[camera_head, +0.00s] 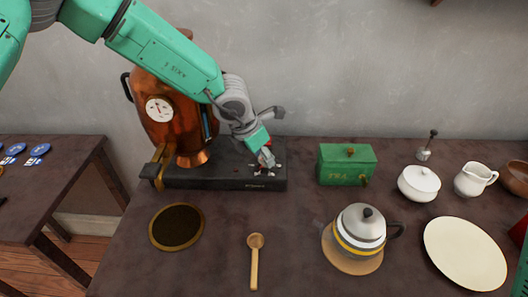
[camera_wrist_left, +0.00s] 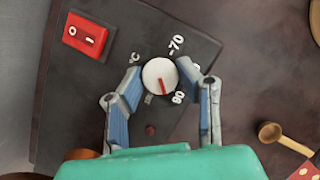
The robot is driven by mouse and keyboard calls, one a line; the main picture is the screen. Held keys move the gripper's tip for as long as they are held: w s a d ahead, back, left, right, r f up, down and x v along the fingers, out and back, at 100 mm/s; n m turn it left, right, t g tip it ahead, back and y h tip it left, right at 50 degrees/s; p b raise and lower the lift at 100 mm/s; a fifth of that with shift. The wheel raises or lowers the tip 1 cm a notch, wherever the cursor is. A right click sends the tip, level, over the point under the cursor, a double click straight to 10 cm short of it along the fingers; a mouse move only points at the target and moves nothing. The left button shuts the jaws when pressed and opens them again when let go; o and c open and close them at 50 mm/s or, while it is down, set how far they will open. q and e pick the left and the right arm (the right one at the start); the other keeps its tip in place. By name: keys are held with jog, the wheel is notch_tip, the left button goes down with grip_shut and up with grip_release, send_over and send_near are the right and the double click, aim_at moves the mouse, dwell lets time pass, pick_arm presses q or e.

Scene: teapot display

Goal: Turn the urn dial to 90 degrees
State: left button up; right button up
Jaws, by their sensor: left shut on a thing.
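The copper urn (camera_head: 178,112) stands on a dark base (camera_head: 225,182) at the back left of the table. The dial (camera_wrist_left: 159,76) is a round white knob with a red pointer line on the base's top face. Its pointer aims down and slightly right in the left wrist view, near the printed 90 (camera_wrist_left: 178,97). A 70 (camera_wrist_left: 176,45) is printed above right; the mark between is partly hidden by a finger. My left gripper (camera_wrist_left: 160,73) is shut on the dial, one finger at each side. In the head view the gripper (camera_head: 264,156) reaches down to the base's right end.
A red switch (camera_wrist_left: 87,35) sits on the base near the dial. A green box (camera_head: 346,165) stands right of the base. A kettle (camera_head: 358,228), wooden spoon (camera_head: 254,265) and dark round mat (camera_head: 176,226) lie in front.

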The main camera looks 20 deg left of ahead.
pick_arm(q)
jog(key=shift+w+r, duration=0.15)
jog(key=o, duration=1.1)
jog(key=shift+o, duration=0.2)
jog(key=shift+a, duration=0.15)
jog(key=shift+a, duration=0.1)
jog(key=v, duration=1.1)
jog(key=shift+a+r, duration=0.25)
jog(key=shift+d, duration=0.1)
